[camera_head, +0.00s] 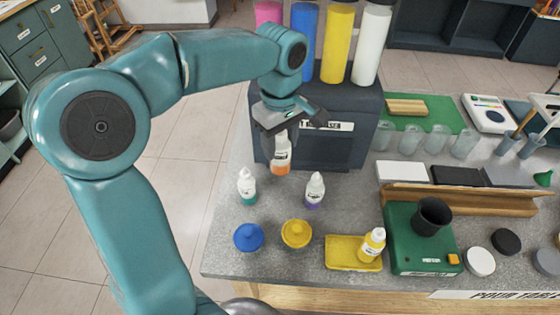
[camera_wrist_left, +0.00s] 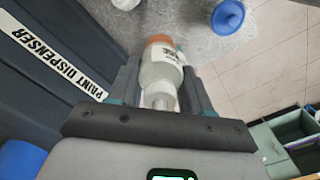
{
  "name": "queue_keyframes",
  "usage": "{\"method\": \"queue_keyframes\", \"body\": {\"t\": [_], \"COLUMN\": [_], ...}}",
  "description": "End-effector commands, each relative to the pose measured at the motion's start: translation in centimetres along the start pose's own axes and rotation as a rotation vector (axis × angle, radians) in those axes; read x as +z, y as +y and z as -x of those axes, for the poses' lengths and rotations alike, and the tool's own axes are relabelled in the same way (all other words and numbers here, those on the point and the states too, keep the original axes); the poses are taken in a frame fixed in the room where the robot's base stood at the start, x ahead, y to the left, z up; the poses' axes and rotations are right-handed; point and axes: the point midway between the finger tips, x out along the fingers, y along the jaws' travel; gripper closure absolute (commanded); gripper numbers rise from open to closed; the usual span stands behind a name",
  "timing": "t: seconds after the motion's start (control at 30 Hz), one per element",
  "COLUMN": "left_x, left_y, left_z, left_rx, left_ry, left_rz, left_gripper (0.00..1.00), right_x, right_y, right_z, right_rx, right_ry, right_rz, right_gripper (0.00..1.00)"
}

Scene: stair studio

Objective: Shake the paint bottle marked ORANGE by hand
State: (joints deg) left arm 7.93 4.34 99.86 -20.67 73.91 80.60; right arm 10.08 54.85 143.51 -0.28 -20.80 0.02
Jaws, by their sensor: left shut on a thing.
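The orange paint bottle (camera_head: 280,155), white-topped with orange paint at its base and a label, is held upright by my left gripper (camera_head: 279,128). The left gripper is shut around its upper part, and the bottle appears to hang above the table in front of the paint dispenser. In the left wrist view the bottle (camera_wrist_left: 161,70) sits between the two fingers of the gripper (camera_wrist_left: 160,90), its orange end pointing away; its label is only partly readable. My right gripper is in neither view.
The dark paint dispenser (camera_head: 345,150) stands right behind the bottle. A teal-bottomed bottle (camera_head: 247,187) and a purple one (camera_head: 314,190) stand in front. Blue (camera_head: 249,237) and yellow (camera_head: 296,233) lidded pots, a yellow tray (camera_head: 345,252) and a green mixer (camera_head: 411,245) are nearer the front edge.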

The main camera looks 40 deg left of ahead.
Motion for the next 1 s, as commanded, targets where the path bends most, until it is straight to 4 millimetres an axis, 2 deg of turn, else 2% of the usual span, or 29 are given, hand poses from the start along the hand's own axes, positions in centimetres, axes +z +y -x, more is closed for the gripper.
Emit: {"method": "queue_keyframes", "body": {"t": [0.1,0.33,0.8,1.0], "left_x": [0.0,0.0,0.0,0.0], "left_y": [0.1,0.0,0.0,0.0], "left_z": [2.2,4.6,10.0,10.3], "left_rx": [0.003,0.001,-0.001,-0.001], "left_ry": [0.0,0.0,0.0,0.0], "left_rz": [0.0,0.001,0.0,0.0], "left_gripper": [0.85,0.85,0.85,0.85], "right_x": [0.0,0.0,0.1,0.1], "right_y": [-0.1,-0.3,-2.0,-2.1], "right_z": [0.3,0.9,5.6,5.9], "right_rx": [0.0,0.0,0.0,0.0], "right_ry": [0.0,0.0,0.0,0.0], "right_rz": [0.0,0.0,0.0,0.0], "right_gripper": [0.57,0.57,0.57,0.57]}}
